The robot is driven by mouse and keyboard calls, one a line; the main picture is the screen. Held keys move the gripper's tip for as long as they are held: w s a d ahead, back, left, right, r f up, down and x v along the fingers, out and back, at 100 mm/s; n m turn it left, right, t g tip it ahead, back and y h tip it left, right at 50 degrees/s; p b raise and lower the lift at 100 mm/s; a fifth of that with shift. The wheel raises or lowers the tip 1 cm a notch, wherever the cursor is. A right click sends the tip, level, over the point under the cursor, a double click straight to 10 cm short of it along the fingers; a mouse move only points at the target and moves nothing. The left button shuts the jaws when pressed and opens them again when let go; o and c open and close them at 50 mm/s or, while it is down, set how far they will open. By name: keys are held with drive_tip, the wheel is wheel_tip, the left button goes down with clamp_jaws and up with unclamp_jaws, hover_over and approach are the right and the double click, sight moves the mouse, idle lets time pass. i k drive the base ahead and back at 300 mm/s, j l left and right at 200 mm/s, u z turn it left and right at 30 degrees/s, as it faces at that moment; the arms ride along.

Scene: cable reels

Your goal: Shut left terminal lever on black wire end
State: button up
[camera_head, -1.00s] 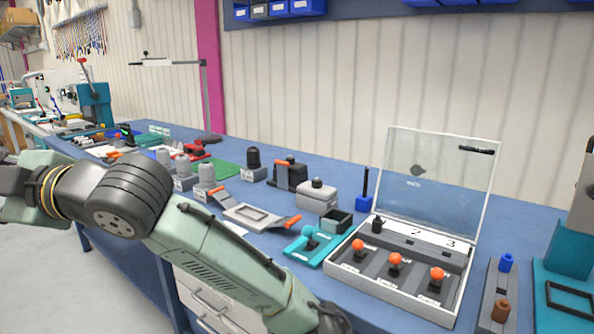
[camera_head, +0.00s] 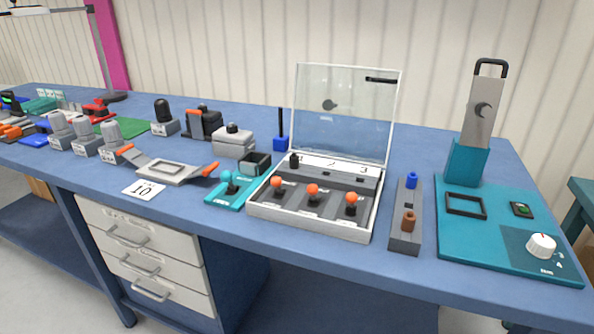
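My gripper and arm do not show in the head view. I cannot make out a black wire end for certain. A grey plate (camera_head: 170,171) with a rectangular frame has orange-tipped levers at both ends. Its left orange lever (camera_head: 124,150) is tilted up at the back left. Its right orange lever (camera_head: 210,170) is at the right end. I cannot tell which of these is the left terminal lever.
A teal joystick base (camera_head: 222,192) and a dark open box (camera_head: 255,163) stand left of the case. To its right are a grey block (camera_head: 404,240) with blue and brown pegs and a teal station (camera_head: 468,248). A card marked 10 (camera_head: 144,190) lies near the front edge.

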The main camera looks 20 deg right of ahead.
sight(276, 182)
drive_tip(key=k+l+z, duration=0.1)
drive_tip(key=z, duration=0.25)
drive_tip(key=l+z, duration=0.2)
drive_tip(key=z, duration=0.15)
drive_tip(key=k+l+z, duration=0.1)
drive_tip(key=z, duration=0.25)
drive_tip(key=l, duration=0.1)
